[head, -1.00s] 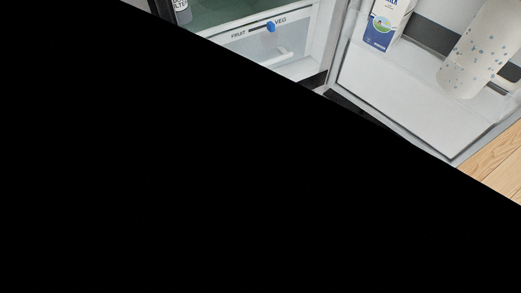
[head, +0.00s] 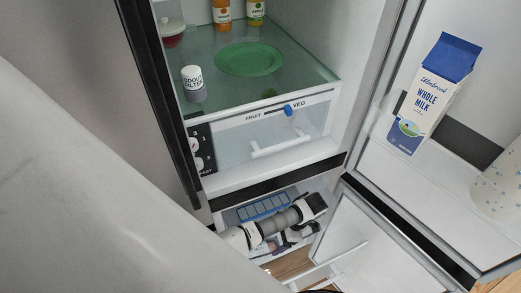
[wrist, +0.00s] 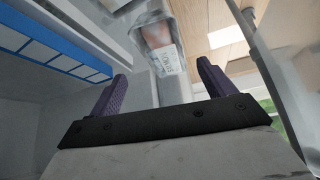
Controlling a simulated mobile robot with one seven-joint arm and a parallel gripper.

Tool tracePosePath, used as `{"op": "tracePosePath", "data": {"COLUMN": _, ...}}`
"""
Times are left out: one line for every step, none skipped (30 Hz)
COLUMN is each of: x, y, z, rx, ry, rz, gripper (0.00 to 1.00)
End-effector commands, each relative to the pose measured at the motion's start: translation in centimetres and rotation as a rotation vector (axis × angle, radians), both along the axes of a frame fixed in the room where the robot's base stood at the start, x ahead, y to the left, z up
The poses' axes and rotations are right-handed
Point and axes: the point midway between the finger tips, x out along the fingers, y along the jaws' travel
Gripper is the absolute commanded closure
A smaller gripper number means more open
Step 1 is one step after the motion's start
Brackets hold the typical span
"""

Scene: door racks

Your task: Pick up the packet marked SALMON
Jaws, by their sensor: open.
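A packet (wrist: 163,62) with a pink-orange patch and a white label shows at the upper middle of the wrist view. I cannot read its label for sure. My gripper (wrist: 161,74) is open with its two purple fingers apart. The packet lies beyond the fingertips, in line with the gap, and nothing is between the fingers. In the head view my gripper (head: 290,238) is inside the lower freezer compartment, below the blue tray.
A blue tray (head: 262,207) lies at the top of the lower compartment, upper left in the wrist view (wrist: 50,52). The fridge drawer (head: 275,132) marked FRUIT and VEG is above. A milk carton (head: 433,95) stands in the open door on the right.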

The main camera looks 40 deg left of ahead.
Motion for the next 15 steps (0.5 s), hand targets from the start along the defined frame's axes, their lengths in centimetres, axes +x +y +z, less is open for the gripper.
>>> {"op": "tracePosePath", "data": {"x": -0.5, "y": 0.2, "z": -0.7, "rx": -0.002, "ry": 0.002, "rz": 0.003, "gripper": 0.18}}
{"op": "tracePosePath", "data": {"x": -0.6, "y": 0.4, "z": -1.1, "rx": -0.002, "ry": 0.002, "rz": 0.004, "gripper": 0.18}}
{"op": "tracePosePath", "data": {"x": -0.8, "y": 0.6, "z": -1.6, "rx": -0.002, "ry": 0.0, "rz": 0.003, "gripper": 0.18}}
{"op": "tracePosePath", "data": {"x": -1.0, "y": 0.7, "z": -1.8, "rx": -0.002, "ry": 0.001, "rz": 0.002, "gripper": 0.18}}
{"op": "tracePosePath", "data": {"x": -1.1, "y": 0.8, "z": -2.1, "rx": -0.003, "ry": 0.001, "rz": 0.002, "gripper": 0.18}}
{"op": "tracePosePath", "data": {"x": -1.1, "y": 0.9, "z": -2.3, "rx": -0.002, "ry": 0.0, "rz": 0.001, "gripper": 0.18}}
{"op": "tracePosePath", "data": {"x": -1.2, "y": 1.0, "z": -2.4, "rx": -0.002, "ry": -0.001, "rz": 0.001, "gripper": 0.18}}
{"op": "tracePosePath", "data": {"x": -1.2, "y": 1.0, "z": -2.5, "rx": -0.002, "ry": -0.001, "rz": 0.001, "gripper": 0.18}}
{"op": "tracePosePath", "data": {"x": -1.4, "y": 1.1, "z": -2.7, "rx": -0.001, "ry": -0.002, "rz": 0.002, "gripper": 0.18}}
{"op": "tracePosePath", "data": {"x": -1.5, "y": 1.1, "z": -2.8, "rx": -0.002, "ry": -0.001, "rz": 0.003, "gripper": 0.18}}
{"op": "tracePosePath", "data": {"x": -1.7, "y": 1.2, "z": -3.0, "rx": -0.004, "ry": -0.001, "rz": 0.004, "gripper": 0.18}}
{"op": "tracePosePath", "data": {"x": -2.0, "y": 1.2, "z": -3.4, "rx": -0.004, "ry": 0.001, "rz": 0.004, "gripper": 0.18}}
{"op": "tracePosePath", "data": {"x": -2.3, "y": 1.3, "z": -3.7, "rx": -0.005, "ry": 0.0, "rz": 0.006, "gripper": 0.18}}
{"op": "tracePosePath", "data": {"x": -2.6, "y": 1.4, "z": -4.0, "rx": -0.005, "ry": 0.0, "rz": 0.006, "gripper": 0.18}}
{"op": "tracePosePath", "data": {"x": -2.9, "y": 1.6, "z": -4.4, "rx": -0.004, "ry": 0.001, "rz": 0.006, "gripper": 0.18}}
